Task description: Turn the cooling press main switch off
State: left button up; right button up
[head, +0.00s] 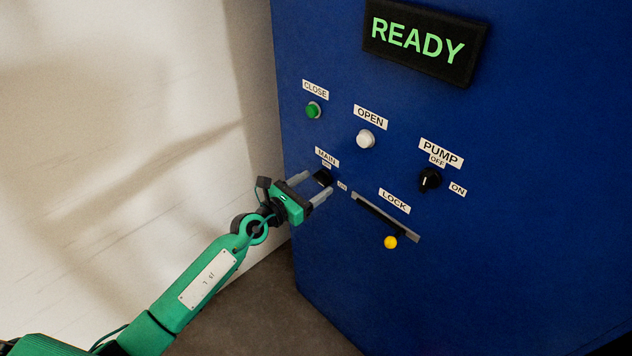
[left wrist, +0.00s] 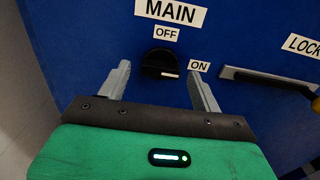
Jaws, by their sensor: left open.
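The main switch is a black round knob (left wrist: 158,61) under the MAIN label (left wrist: 171,12). In the left wrist view its white pointer line points right, toward the ON label (left wrist: 199,66). The OFF label (left wrist: 166,33) is above the knob. In the head view the knob (head: 324,176) is partly hidden by my left gripper (head: 319,184). My left gripper is open, with one finger on either side of the knob. The fingers look apart from the knob in the left wrist view. My right gripper is out of view.
The blue press panel (head: 530,240) also bears a green CLOSE button (head: 313,110), a white OPEN button (head: 365,139), a black PUMP knob (head: 430,179), and a LOCK slot with a yellow knob (head: 390,242). A display (head: 424,42) reads READY. A pale wall stands left.

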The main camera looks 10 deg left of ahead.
pick_arm(q)
jog(key=shift+x, duration=0.8)
jog(key=shift+c, duration=0.4)
jog(key=c, duration=0.9)
